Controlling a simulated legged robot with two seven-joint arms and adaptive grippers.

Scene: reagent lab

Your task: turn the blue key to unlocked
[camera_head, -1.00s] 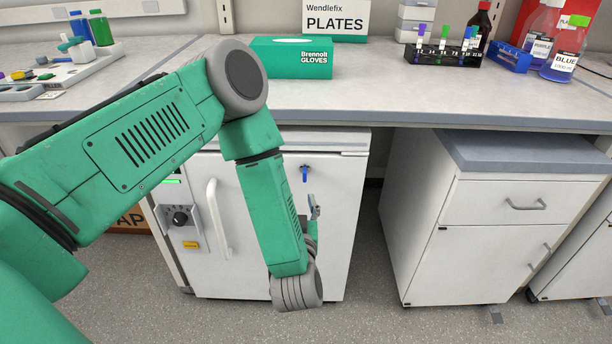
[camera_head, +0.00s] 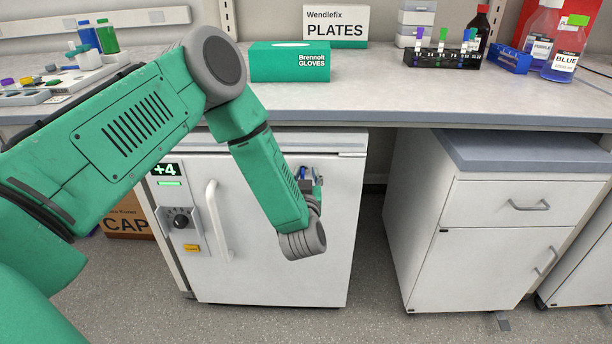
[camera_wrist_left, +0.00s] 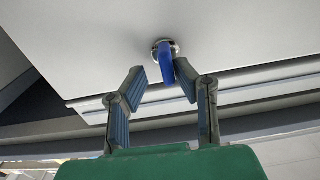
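The blue key (camera_wrist_left: 166,62) sits in a round metal lock on the white door of the small under-bench fridge (camera_head: 275,265). In the head view only a bit of blue shows at the fingertips. My left gripper (camera_wrist_left: 160,82) is open, with its fingertips on either side of the key in the left wrist view. The right-hand fingertip there is very close to the key; I cannot tell if it touches. In the head view my left gripper (camera_head: 311,178) is at the upper right of the door, partly hidden by my wrist. My right gripper is out of view.
The fridge has a vertical handle (camera_head: 219,222), a dark knob (camera_head: 180,220) and a "+4" display (camera_head: 166,169). The bench top (camera_head: 375,85) overhangs the door and holds a gloves box (camera_head: 290,62). A drawer cabinet (camera_head: 490,225) stands to the right, with an open gap between.

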